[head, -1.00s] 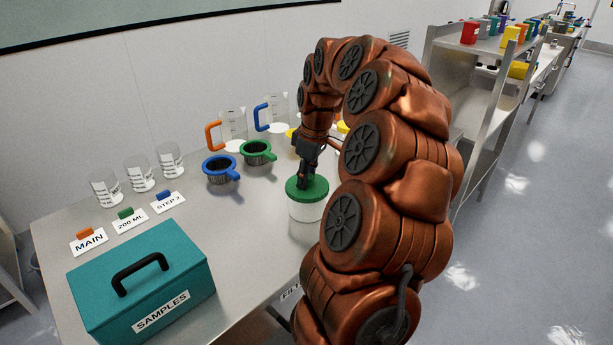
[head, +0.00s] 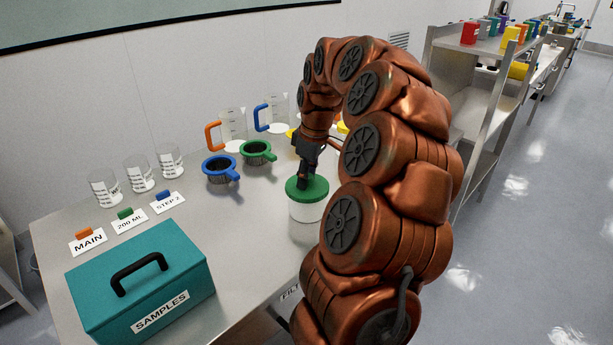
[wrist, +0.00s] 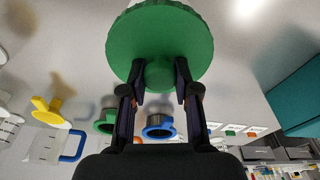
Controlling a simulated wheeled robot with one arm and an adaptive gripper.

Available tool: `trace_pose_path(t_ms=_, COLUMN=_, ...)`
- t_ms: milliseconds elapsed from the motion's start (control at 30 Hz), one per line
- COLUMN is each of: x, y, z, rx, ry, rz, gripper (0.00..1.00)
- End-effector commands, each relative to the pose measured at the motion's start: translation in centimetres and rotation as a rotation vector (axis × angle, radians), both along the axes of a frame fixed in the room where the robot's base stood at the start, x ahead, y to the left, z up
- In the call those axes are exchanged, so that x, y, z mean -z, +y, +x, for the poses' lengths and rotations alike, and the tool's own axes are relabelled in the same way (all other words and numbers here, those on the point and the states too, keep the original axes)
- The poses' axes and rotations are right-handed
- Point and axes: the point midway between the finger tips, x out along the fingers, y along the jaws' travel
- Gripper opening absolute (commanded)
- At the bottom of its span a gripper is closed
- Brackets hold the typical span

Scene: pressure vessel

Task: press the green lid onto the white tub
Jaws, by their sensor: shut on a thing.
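The green lid (head: 307,188) sits at the top of the white tub (head: 307,211) on the steel table, right of the table's middle in the head view. The lid looks level there; I cannot tell whether it is fully seated. My gripper (head: 303,184) points down at the lid from above. In the wrist view my gripper (wrist: 160,82) is shut on the knob of the green lid (wrist: 160,40), with one finger on each side.
A teal SAMPLES box (head: 140,285) stands at the front left. A blue strainer (head: 220,170) and a green strainer (head: 258,152) lie behind the tub. Several clear beakers (head: 138,176) and label cards (head: 130,220) are at the left. Bare table (head: 255,220) lies between the box and tub.

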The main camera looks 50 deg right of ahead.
Motion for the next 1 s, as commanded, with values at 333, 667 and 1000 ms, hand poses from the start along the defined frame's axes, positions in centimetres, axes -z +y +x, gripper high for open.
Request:
trace_pose_path(t_ms=333, x=0.0, y=0.0, z=-0.01, rx=0.0, ry=0.0, rz=0.0, gripper=0.59)
trace_pose_path(t_ms=667, x=0.0, y=-0.01, z=-0.01, rx=0.0, ry=0.0, rz=0.0, gripper=0.71)
trace_pose_path(t_ms=1000, x=-0.01, y=-0.01, z=0.0, rx=0.0, ry=0.0, rz=0.0, gripper=0.85)
